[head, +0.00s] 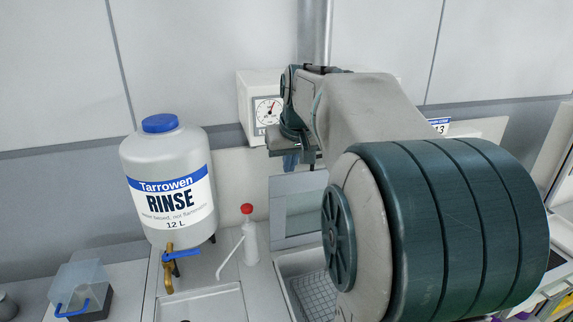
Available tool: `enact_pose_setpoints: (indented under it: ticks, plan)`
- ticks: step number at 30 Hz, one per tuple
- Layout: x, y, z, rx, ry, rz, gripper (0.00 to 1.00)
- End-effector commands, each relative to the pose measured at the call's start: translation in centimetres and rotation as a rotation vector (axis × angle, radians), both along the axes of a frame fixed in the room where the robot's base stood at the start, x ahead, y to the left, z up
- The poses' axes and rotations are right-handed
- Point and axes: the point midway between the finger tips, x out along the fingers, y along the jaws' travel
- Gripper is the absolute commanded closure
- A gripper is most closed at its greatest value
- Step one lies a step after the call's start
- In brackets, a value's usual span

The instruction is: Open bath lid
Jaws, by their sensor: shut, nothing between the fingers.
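An open-topped basin (283,264) with a wire rack inside stands at the lower middle of the head view, partly hidden by my arm. A flat grey panel (297,202) stands upright behind it; it looks like a raised lid, but I cannot see a hinge. My gripper (299,162) is shut and empty, in front of or above the panel's top edge; I cannot tell whether it touches. At the lower left is a small dark box with a clear cover (82,272) and a blue handle (72,308).
A large white rinse jug (165,180) with a brass tap (168,272) stands over a shallow sink (205,303). A red-capped wash bottle (249,240) stands between jug and basin. A white box with a dial (266,110) is at the wall. My arm covers the right side.

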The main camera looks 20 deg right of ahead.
Motion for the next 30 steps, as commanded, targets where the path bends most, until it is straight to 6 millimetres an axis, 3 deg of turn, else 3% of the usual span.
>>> enact_pose_setpoints:
  ticks: [7,11,14,21,25,29,30]
  plan:
    - [-0.3,0.4,0.6,-0.001,0.000,0.006,1.00]
    - [-1.8,2.0,0.0,0.001,0.007,0.023,1.00]
    - [-4.5,4.6,-1.3,0.004,0.018,0.047,1.00]
    - [-13.6,10.4,-6.6,0.006,0.056,0.119,1.00]
    - [-17.5,12.1,-9.5,0.004,0.073,0.149,1.00]
    - [-19.8,12.9,-11.4,0.002,0.083,0.166,1.00]
    - [-20.3,13.0,-11.7,0.002,0.085,0.169,0.92]
